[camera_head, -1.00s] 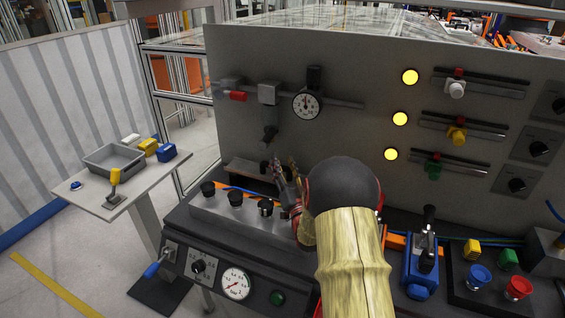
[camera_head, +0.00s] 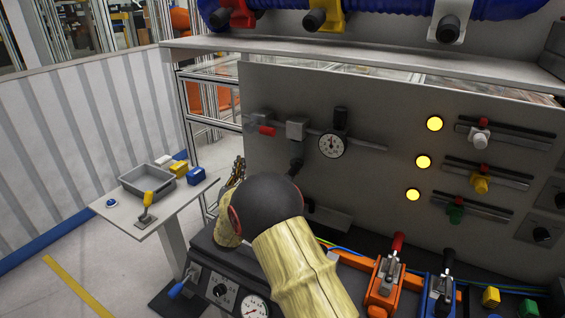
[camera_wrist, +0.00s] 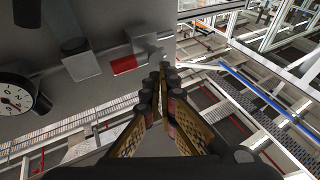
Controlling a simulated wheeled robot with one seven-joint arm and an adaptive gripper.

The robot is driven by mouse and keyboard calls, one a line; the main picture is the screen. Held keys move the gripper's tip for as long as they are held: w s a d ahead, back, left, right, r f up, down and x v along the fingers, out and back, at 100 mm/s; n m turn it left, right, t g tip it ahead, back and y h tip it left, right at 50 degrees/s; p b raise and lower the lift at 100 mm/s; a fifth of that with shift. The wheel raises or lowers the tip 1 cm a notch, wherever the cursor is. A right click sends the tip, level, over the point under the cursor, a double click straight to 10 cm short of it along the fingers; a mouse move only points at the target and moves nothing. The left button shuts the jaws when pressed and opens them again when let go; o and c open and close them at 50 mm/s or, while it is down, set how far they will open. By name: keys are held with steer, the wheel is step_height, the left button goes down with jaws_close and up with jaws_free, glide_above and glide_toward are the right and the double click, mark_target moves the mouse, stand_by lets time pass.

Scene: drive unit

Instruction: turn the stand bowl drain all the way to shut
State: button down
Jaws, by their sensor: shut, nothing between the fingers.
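On the panel's pipe is a grey filter block (camera_head: 296,129). A dark bowl-like part (camera_head: 296,165) hangs below it, partly hidden by my arm; I take its lower end as the drain, but its setting is too small to read. A red lever (camera_head: 266,131) sits left of the block and also shows in the wrist view (camera_wrist: 124,65). My gripper (camera_head: 239,163) is left of and below the red lever in the head view, mostly hidden by my wrist. In the wrist view its fingertips (camera_wrist: 162,72) are together and empty, just right of the red lever, touching nothing that I can see.
A round gauge (camera_head: 332,145) is on the panel right of the block. Yellow lamps (camera_head: 423,162) and sliders are further right. Toggle clamps (camera_head: 386,281) stand on the bench. A side table (camera_head: 165,208) with a grey bin is at left. Open floor lies between.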

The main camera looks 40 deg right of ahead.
steer(key=s+d+f+n+g+h+b, duration=0.1)
steer(key=d+f+n+g+b, duration=0.1)
steer(key=d, duration=0.6)
steer(key=s+d+f+n+g+h+b, duration=0.1)
steer(key=d+f+n+g+b, duration=0.1)
steer(key=d+f+n+g, duration=0.2)
steer(key=d+n+g, duration=0.1)
steer(key=d+g, duration=0.2)
steer(key=d, duration=0.1)
steer(key=shift+s+d, duration=0.2)
steer(key=shift+s, duration=0.2)
